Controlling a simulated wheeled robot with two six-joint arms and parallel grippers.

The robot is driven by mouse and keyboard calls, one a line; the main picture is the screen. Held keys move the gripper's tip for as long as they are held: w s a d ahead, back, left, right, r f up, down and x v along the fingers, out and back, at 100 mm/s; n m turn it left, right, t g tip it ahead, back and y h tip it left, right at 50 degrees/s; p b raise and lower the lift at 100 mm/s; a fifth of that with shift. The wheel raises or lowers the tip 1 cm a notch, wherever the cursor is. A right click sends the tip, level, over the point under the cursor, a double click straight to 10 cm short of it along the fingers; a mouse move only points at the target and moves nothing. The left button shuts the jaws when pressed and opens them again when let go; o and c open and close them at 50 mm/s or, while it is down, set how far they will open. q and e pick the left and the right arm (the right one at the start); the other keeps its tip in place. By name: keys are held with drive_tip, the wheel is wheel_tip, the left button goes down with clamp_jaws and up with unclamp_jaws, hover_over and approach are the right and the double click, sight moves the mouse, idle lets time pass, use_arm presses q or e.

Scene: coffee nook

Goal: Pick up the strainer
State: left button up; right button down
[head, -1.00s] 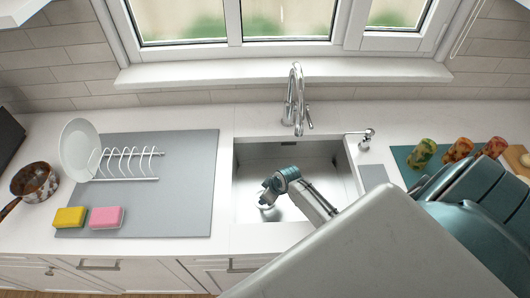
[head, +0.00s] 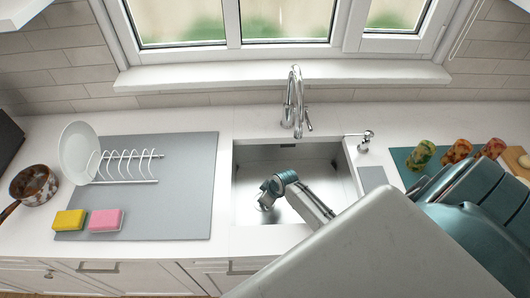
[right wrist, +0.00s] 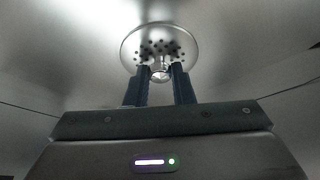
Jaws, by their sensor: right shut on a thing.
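The strainer (right wrist: 159,36) is a round metal disc with small holes and a centre knob, seen in the right wrist view. My right gripper (right wrist: 161,70) is shut on its knob, one dark finger on each side. In the head view my right gripper (head: 266,197) reaches down into the steel sink (head: 250,160) from the right, near the sink floor. The strainer is mostly hidden by the gripper there, and I cannot tell whether it sits in the drain or is clear of it. My left gripper is not in view.
The faucet (head: 296,100) stands behind the sink and a soap dispenser (head: 365,140) at its right back corner. Left are a grey mat (head: 185,190), a rack with a plate (head: 78,150), a pink sponge (head: 106,220), a yellow sponge (head: 69,220) and a pot (head: 35,185). Patterned cups (head: 458,151) stand right.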

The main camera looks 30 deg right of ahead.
wheel_tip(320, 180, up, 18)
drive_tip(key=b, duration=0.5)
